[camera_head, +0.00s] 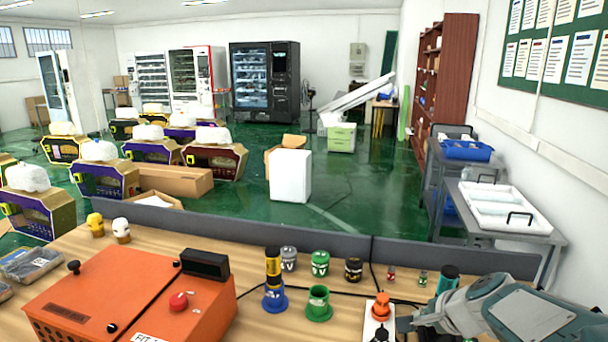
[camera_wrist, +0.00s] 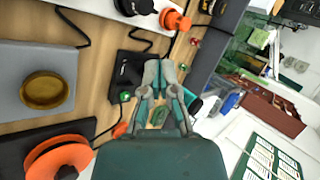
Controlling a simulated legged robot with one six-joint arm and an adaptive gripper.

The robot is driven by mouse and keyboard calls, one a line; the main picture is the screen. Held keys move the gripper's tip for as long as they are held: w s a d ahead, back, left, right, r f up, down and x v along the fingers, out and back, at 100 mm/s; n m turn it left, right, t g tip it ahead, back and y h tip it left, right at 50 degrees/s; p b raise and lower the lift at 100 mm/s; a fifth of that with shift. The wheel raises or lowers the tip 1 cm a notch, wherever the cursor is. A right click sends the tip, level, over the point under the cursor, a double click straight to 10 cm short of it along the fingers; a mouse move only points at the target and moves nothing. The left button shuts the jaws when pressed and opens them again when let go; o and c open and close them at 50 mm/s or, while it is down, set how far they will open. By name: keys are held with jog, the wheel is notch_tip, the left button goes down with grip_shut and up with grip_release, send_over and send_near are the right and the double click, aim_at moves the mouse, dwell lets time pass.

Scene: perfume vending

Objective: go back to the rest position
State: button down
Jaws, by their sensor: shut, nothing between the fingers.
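My gripper (camera_wrist: 159,70) is in the middle of the wrist view, its grey fingers together and empty. Below the fingers lie the wooden table and a black stand (camera_wrist: 128,72). In the head view my gripper (camera_head: 405,324) is low at the right, at the end of my grey arm, near an orange knob-like piece (camera_head: 381,305) on a white plate. Its fingertips are hard to make out there.
An orange machine (camera_head: 125,300) fills the table's left front. Blue (camera_head: 275,299) and green (camera_head: 319,304) holders and several small caps stand mid-table. A grey partition (camera_head: 300,238) edges the table. Beyond it are a white box (camera_head: 290,176) and vending machines (camera_head: 264,80).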

jog(key=s+a+r+n+g+h, duration=0.1)
jog(key=s+a+n, duration=0.2)
jog(key=s+n, duration=0.4)
jog(key=s+a+r+n+g+h, duration=0.1)
jog(key=s+a+n, duration=0.3)
jog(key=s+n, duration=0.3)
jog(key=s, duration=0.5)
jog(key=shift+r+n+h, duration=0.15)
jog(key=shift+n+h, duration=0.15)
jog(key=shift+n, duration=0.1)
